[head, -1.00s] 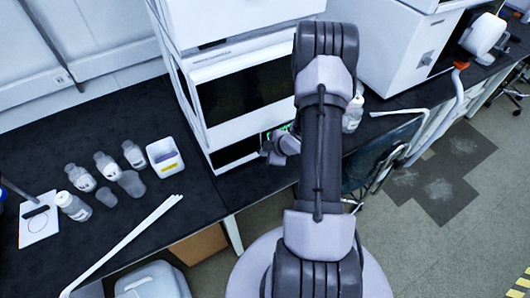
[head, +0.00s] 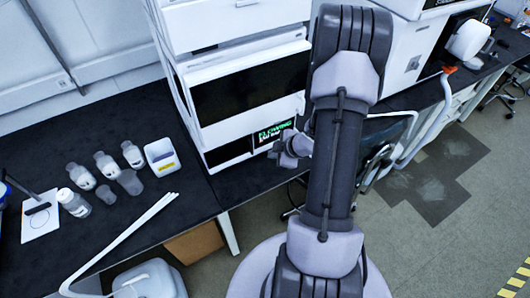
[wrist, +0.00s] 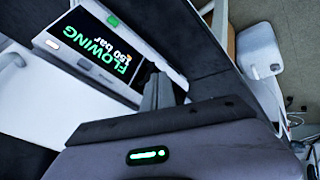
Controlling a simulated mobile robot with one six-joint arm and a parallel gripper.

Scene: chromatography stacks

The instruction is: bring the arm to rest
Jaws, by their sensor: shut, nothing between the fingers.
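My gripper (head: 284,152) hangs at the end of my dark, grey-jointed arm, in front of the lower part of the chromatography stack (head: 180,90). In the wrist view the dark fingertips (wrist: 158,92) are close together, with nothing seen between them. They show beside a lit display (wrist: 100,42) reading "FLOWING" and "150 bar" in green and white. The same display shows small in the head view (head: 274,133), just above the gripper. I cannot tell the exact gap between gripper and stack. My arm hides part of the stack's right side.
Another white instrument (head: 405,50) stands at right. Open floor (head: 440,220) lies right.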

